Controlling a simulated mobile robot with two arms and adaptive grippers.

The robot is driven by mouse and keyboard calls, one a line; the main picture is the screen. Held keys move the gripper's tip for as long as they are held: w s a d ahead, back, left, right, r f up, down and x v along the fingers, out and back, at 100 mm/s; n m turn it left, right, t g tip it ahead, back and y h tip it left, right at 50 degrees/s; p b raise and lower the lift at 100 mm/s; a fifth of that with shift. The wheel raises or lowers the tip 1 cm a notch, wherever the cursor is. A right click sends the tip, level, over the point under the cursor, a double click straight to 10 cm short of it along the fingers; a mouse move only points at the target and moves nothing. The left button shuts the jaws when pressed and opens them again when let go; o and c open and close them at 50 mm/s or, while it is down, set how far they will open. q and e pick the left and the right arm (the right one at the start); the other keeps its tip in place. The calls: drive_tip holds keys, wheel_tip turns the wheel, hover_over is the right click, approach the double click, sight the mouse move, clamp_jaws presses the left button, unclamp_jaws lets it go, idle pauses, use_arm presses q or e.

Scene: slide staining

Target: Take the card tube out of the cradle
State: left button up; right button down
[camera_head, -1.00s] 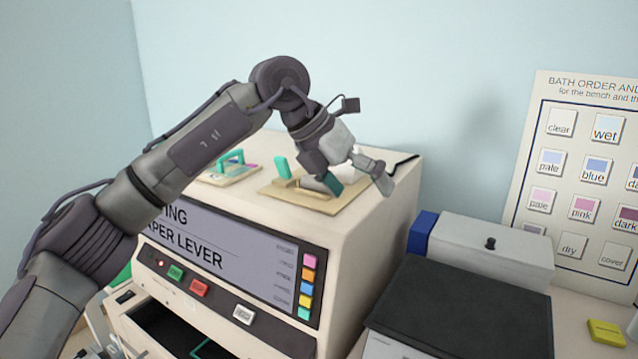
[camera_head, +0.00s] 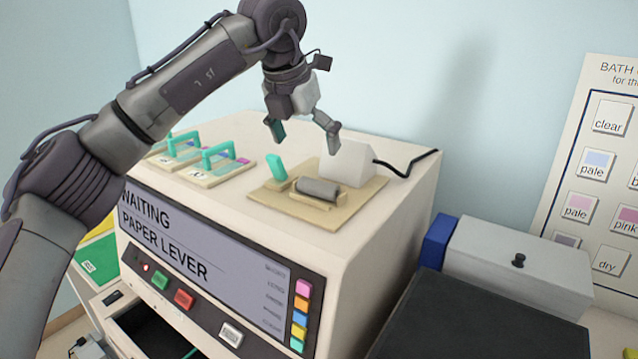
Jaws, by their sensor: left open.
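The card tube (camera_head: 318,189) shows as a short grey cylinder lying in the cradle (camera_head: 301,202) on top of the machine. The cradle has a tan base plate and low tan supports. A teal lever (camera_head: 277,168) stands up at its left end, tilted. My left gripper (camera_head: 305,137) is above and behind the tube, fingers apart and pointing down, with nothing between them. It does not touch the tube. My right gripper is not in view.
A white block (camera_head: 348,163) with a black cable stands behind the cradle. Teal-handled racks (camera_head: 218,165) sit to its left. The machine screen (camera_head: 195,245) reads "WAITING PAPER LEVER". A grey box with a blue end (camera_head: 512,257) stands to the right, beside a dark-topped unit (camera_head: 470,318).

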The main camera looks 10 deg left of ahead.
sight(318, 181)
use_arm(q)
drive_tip(key=x, duration=0.2)
drive_tip(key=shift+w+f, duration=0.2)
drive_tip(key=shift+f, duration=0.2)
drive_tip(key=p+x, duration=0.2)
drive_tip(key=x, duration=0.1)
drive_tip(key=shift+s+d+f+p, duration=0.1)
drive_tip(key=shift+d+p, duration=0.15)
drive_tip(key=shift+p, duration=0.05)
drive_tip(key=shift+p+x, duration=0.35)
drive_tip(key=shift+x, duration=0.75)
drive_tip(key=shift+f, duration=0.5)
drive_tip(key=shift+d, duration=0.1)
drive_tip(key=c, duration=0.7)
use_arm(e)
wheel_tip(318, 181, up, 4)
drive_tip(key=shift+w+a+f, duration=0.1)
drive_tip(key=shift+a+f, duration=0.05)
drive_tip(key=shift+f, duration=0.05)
